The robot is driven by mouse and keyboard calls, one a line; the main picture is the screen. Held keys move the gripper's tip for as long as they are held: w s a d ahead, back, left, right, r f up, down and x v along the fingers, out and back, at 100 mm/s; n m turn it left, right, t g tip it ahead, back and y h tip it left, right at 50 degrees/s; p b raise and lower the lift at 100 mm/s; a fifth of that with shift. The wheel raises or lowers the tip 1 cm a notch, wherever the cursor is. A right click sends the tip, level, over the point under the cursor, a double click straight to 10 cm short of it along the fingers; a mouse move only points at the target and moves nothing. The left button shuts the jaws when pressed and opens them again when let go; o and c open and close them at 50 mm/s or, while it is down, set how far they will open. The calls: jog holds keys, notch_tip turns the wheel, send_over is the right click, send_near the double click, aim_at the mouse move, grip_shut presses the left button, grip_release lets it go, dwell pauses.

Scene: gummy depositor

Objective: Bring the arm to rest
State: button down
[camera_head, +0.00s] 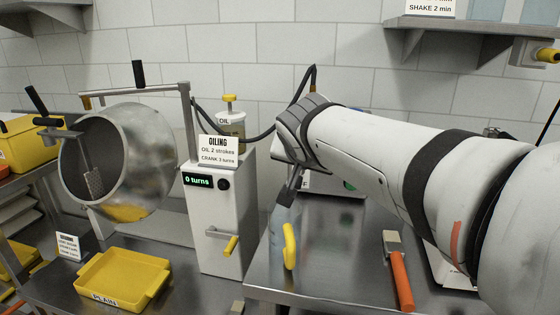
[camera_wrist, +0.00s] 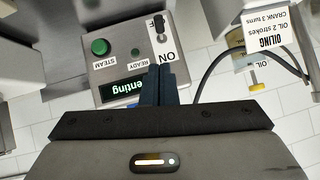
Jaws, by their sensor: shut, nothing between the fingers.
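My arm reaches in from the right in the head view, across the right steel table (camera_head: 340,270). My gripper (camera_head: 288,192) is the dark part below the wrist, pointing down. In the wrist view my gripper (camera_wrist: 159,72) shows its two dark fingers shut together, with nothing between them. The fingertips overlap the control box (camera_wrist: 110,70) in that view, by its ON label. I cannot tell whether they touch it. The box has a green button (camera_wrist: 100,47), a black switch (camera_wrist: 159,27) and a display (camera_wrist: 122,91) reading "enting", partly hidden. In the head view my arm mostly hides the box.
The oiling machine (camera_head: 222,220) reads "0 turns", with a steel drum (camera_head: 118,160) at left. A yellow tray (camera_head: 125,277) sits below it. A yellow handle (camera_head: 290,246) and an orange-handled brush (camera_head: 400,275) are near my arm. A wall shelf (camera_head: 475,27) is at upper right.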

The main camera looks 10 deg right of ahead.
jog(key=s+d+f+n+g+y+p, duration=0.1)
jog(key=s+f+n+g+p, duration=0.1)
jog(key=s+p, duration=0.5)
jog(key=s+d+f+n+g+y+p, duration=0.1)
jog(key=s+f+n+g+p, duration=0.2)
jog(key=s+g+p, duration=0.2)
jog(key=s+p, duration=0.3)
jog(key=s, duration=0.4)
jog(key=shift+f, duration=0.25)
